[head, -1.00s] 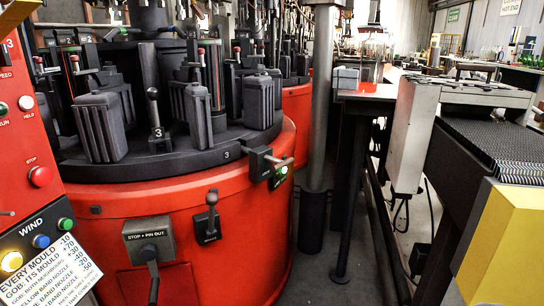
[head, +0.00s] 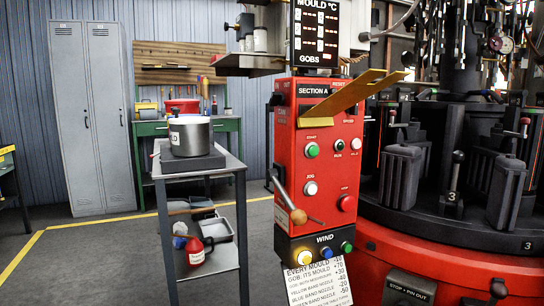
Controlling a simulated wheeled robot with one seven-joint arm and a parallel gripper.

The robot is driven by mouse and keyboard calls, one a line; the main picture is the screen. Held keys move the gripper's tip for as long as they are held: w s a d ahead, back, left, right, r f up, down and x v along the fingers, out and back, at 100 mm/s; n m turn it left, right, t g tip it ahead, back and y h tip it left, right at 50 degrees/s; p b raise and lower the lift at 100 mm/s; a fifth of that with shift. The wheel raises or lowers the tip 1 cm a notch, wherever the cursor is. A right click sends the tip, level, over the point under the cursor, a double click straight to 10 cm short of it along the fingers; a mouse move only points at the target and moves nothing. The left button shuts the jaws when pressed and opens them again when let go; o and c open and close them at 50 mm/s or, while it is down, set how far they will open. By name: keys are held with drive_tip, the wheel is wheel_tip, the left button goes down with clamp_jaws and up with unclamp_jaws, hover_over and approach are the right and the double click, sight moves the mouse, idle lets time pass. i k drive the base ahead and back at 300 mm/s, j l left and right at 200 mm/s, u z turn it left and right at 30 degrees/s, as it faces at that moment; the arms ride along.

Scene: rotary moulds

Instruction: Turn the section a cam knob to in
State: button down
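The red section A panel (head: 328,170) stands upright right of centre in the head view, labelled "SECTION A". It carries a green START button (head: 312,150), a white JOG button (head: 310,188) and a red stop button (head: 346,203). A grey lever with a brown round hub (head: 298,216) sits at its lower left; a thin brown stem points right from it. A yellow angled bar crosses the panel's upper part. My gripper is not in view.
The red round mould machine (head: 450,255) stands close on the right. A grey trolley (head: 240,185) holding a pot (head: 189,136) stands left of the panel. Grey lockers (head: 103,115) and a green workbench (head: 150,128) are behind. Open floor (head: 100,260) lies at lower left.

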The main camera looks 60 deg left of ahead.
sight(277, 97)
drive_tip(key=u, duration=1.9)
drive_tip(key=i+j, duration=0.2)
drive_tip(key=j, duration=0.15)
